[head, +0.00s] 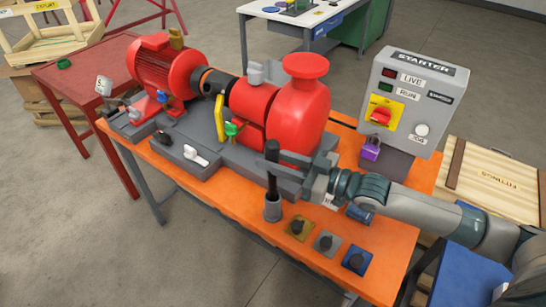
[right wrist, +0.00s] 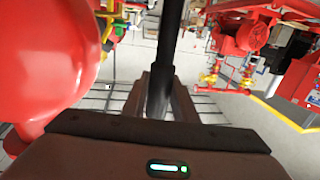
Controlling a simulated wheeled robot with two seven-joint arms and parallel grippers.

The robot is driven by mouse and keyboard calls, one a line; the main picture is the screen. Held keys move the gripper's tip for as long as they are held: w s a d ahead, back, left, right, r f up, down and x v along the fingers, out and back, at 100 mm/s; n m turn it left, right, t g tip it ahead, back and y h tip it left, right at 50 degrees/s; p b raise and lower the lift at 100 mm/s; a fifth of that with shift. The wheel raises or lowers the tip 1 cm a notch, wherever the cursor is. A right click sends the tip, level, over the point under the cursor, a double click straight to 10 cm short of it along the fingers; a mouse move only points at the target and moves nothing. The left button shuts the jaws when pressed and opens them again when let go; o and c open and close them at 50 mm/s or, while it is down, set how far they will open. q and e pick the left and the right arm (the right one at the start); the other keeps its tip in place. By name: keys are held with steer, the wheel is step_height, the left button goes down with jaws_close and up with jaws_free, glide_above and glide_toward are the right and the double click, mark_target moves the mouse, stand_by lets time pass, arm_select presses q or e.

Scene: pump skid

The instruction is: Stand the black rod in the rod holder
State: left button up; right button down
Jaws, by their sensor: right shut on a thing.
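The black rod (head: 272,184) is upright, with a thicker top end. My right gripper (head: 281,163) is shut on it below that thick end, reaching in from the right. The grey rod holder (head: 273,211) stands on the orange bench near its front edge, directly below the rod. In the head view the rod's lower end meets the holder's mouth; how deep it sits inside I cannot tell. The right wrist view shows the rod (right wrist: 163,65) between my two fingers, its lower part hidden. My left gripper is not in view.
The red pump (head: 298,105) stands just behind the rod. The starter box (head: 408,100) with a purple padlock (head: 371,149) is at the right. Yellow, grey and blue plates with black knobs (head: 324,242) lie right of the holder. Bare orange bench (head: 235,195) lies to its left.

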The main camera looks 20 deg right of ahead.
steer(key=shift+f+b, duration=0.8)
steer(key=shift+f, duration=0.6)
steer(key=c, duration=1.3)
jaws_free()
steer(key=shift+c, duration=0.2)
steer(key=shift+f, duration=0.1)
steer(key=shift+s+d, duration=0.1)
steer(key=shift+d, duration=0.05)
